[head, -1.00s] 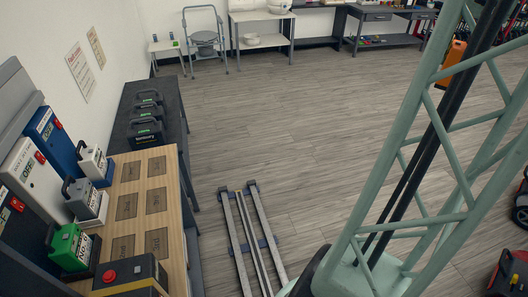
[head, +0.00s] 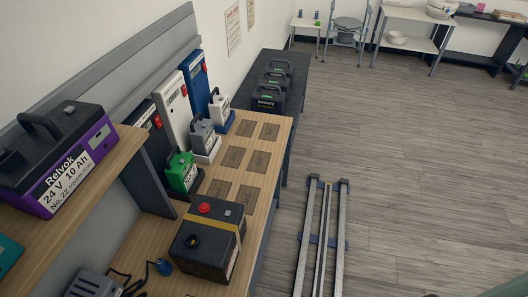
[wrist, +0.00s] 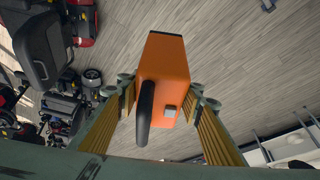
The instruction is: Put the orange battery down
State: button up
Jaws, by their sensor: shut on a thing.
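The orange battery (wrist: 170,67) shows in the wrist view, an orange block with a black carry handle and a small grey square on it. My gripper (wrist: 166,98) is shut on it, with a finger on each side. The battery is held in the air above the grey plank floor. The head view now shows neither the battery nor my gripper.
A wooden bench (head: 262,198) holds green, grey and white batteries on docks, several brown marked plates and a black box (head: 207,240) with a red button. A purple battery (head: 62,160) sits on a raised shelf. Rails (head: 325,235) lie on the floor. Scooters (wrist: 48,60) show in the wrist view.

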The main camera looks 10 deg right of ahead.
jog(key=shift+w, duration=0.1)
